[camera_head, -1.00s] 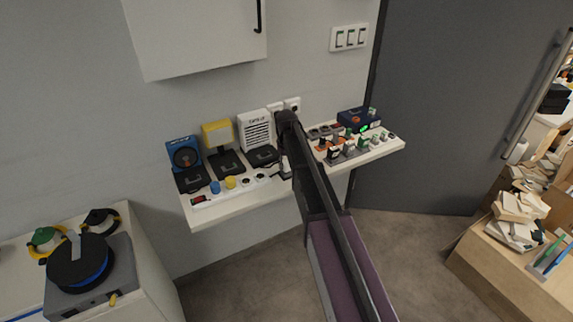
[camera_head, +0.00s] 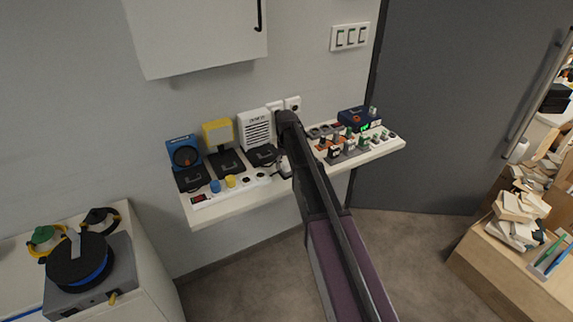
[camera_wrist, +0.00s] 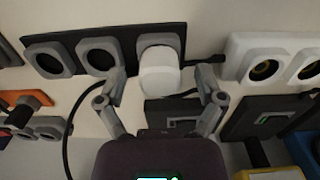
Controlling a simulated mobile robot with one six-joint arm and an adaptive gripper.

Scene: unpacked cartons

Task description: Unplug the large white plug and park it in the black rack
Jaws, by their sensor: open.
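The large white plug (camera_wrist: 159,74) shows in the wrist view, seated in a grey round holder at the right end of the black rack (camera_wrist: 128,34). Two other grey holders in this rack are empty. My gripper (camera_wrist: 161,82) is open, with one finger on each side of the white plug. I see a gap to the fingers and cannot tell any contact. In the head view, my arm covers most of this spot, and only a small pale patch shows beside the gripper. A white socket strip (camera_wrist: 240,50) lies right of the rack, with empty holes showing.
In the wrist view, a black cable (camera_wrist: 72,135) loops left of my gripper and an orange piece (camera_wrist: 38,97) lies farther left. In the head view, a white speaker-like box (camera_head: 255,130), a yellow lamp (camera_head: 218,133) and a blue device (camera_head: 183,152) stand along the wall.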

